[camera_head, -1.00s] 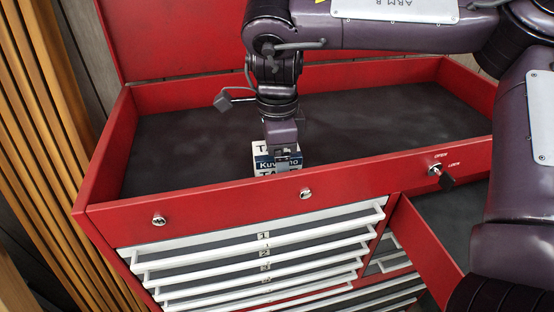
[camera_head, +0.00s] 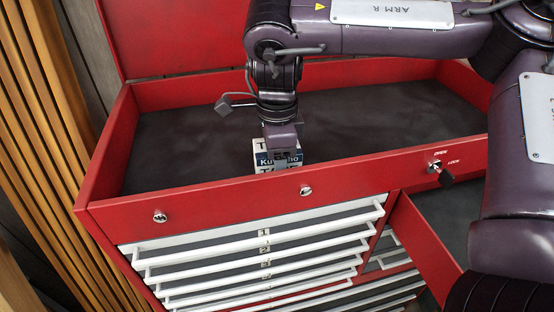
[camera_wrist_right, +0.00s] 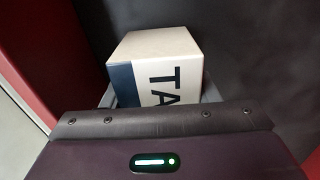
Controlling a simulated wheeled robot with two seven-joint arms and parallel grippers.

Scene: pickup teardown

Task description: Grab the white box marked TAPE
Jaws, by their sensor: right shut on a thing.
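In the right wrist view the box (camera_wrist_right: 160,52) sits at the gripper, with the letters "TA" and part of the blue band showing. The fingers are mostly hidden there, and I cannot tell whether the box touches the compartment floor. My left gripper is not in view.
The red front wall (camera_head: 235,190) of the compartment stands close to the box. Below are several drawers with white edges (camera_head: 250,240), and an open drawer (camera_head: 425,245) at the right. A key (camera_head: 440,172) sticks out of the lock. The compartment floor around is clear.

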